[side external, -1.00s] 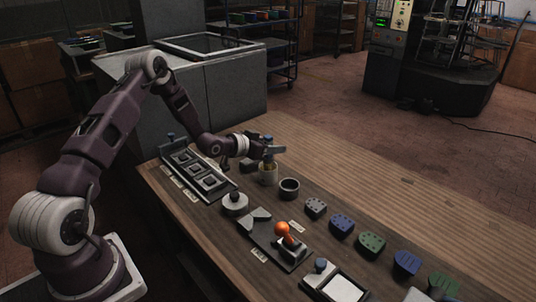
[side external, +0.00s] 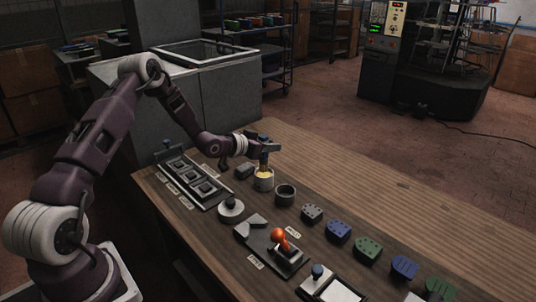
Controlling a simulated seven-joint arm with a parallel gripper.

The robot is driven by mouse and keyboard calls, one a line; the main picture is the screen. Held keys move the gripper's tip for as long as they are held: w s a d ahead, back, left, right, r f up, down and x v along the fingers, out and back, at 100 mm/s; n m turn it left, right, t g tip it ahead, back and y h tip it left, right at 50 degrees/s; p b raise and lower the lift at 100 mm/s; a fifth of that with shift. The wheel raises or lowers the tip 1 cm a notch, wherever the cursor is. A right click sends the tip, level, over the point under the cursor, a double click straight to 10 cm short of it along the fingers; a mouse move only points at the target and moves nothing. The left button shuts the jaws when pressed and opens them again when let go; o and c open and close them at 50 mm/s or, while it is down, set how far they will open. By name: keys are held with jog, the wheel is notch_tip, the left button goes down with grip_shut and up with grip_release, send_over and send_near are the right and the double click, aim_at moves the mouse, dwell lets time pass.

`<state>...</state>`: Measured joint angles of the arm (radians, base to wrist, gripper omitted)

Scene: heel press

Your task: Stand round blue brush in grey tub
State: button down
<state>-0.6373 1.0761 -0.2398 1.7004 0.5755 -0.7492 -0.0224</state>
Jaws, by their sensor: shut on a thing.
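My gripper (side external: 268,148) is shut on the round blue brush (side external: 264,158), which hangs roughly upright below the fingers. The brush is directly over a pale pot (side external: 263,184). Something yellow shows at the pot's mouth; I cannot tell whether it is the brush's bristles or the pot's contents, or whether the brush tip is still inside the rim. A dark grey tub (side external: 285,196) stands just right of the pale pot, open at the top, and nothing shows standing in it.
A plate with square recesses (side external: 192,180) lies left of the pots. A round knobbed piece (side external: 231,208) and an orange-handled press (side external: 282,244) are nearer. Several heel blocks (side external: 339,231) line the right side. The wooden bench (side external: 350,180) behind the pots is clear.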

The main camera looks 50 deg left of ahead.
notch_tip(320, 180, up, 7)
jog(key=d, duration=0.1)
jog(key=d+f, duration=0.2)
jog(key=d, duration=0.5)
jog(key=f, duration=0.3)
jog(key=d+f, duration=0.1)
jog(key=f, duration=0.3)
jog(key=d+f, duration=0.1)
jog(key=f, duration=0.2)
jog(key=shift+f, duration=0.4)
jog(key=shift+f, duration=0.1)
jog(key=c, duration=1.2)
grip_release()
jog(key=shift+o, duration=0.2)
